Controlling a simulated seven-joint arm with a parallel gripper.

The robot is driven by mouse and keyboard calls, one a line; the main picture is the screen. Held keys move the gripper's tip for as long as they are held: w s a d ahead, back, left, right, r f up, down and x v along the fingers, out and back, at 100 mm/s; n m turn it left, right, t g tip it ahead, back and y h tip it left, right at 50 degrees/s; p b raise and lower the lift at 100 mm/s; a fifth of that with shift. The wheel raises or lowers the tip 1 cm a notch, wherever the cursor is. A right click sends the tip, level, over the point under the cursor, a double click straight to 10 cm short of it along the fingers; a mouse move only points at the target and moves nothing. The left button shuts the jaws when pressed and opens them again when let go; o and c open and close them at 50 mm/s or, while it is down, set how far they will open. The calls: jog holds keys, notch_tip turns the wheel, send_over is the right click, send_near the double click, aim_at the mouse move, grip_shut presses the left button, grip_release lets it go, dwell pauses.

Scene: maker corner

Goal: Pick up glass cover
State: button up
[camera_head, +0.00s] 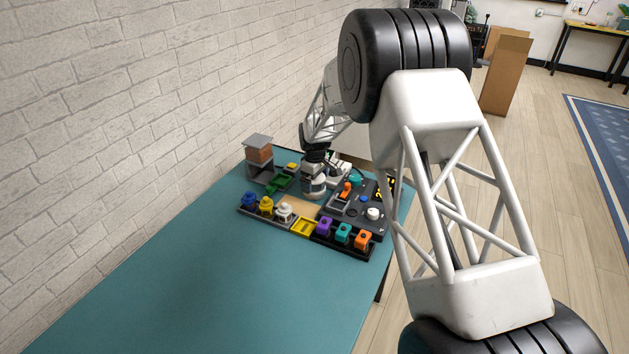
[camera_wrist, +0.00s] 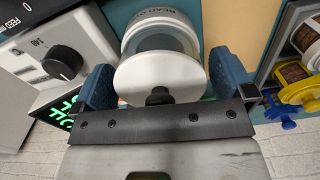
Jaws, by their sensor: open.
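A round pale cover with a black knob (camera_wrist: 140,75), which I take as the glass cover, sits on a cylinder with dark lettering (camera_wrist: 160,22) in the wrist view. My gripper (camera_wrist: 164,82) is open, with one blue finger on each side of the cover. I cannot tell whether either finger touches it. In the head view, my gripper (camera_head: 314,162) is over the grey-white cylinder (camera_head: 313,188) on the teal table. The cover itself is too small and too hidden by the arm to make out there.
Blue, yellow and white pieces (camera_head: 266,205) stand in a rack in front. Purple, teal and orange blocks (camera_head: 343,234) stand at front right. A dark panel with knobs (camera_head: 352,207) lies right; a dialled box (camera_wrist: 60,60) is close left in the wrist view. The table's front left (camera_head: 180,280) is clear.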

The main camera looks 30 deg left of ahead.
jog(key=shift+f, duration=0.4)
jog(key=c, duration=0.9)
jog(key=shift+o, duration=0.2)
jog(key=shift+r, duration=0.1)
jog(key=shift+r, duration=4.95)
jog(key=shift+f, duration=0.1)
jog(key=shift+f, duration=1.4)
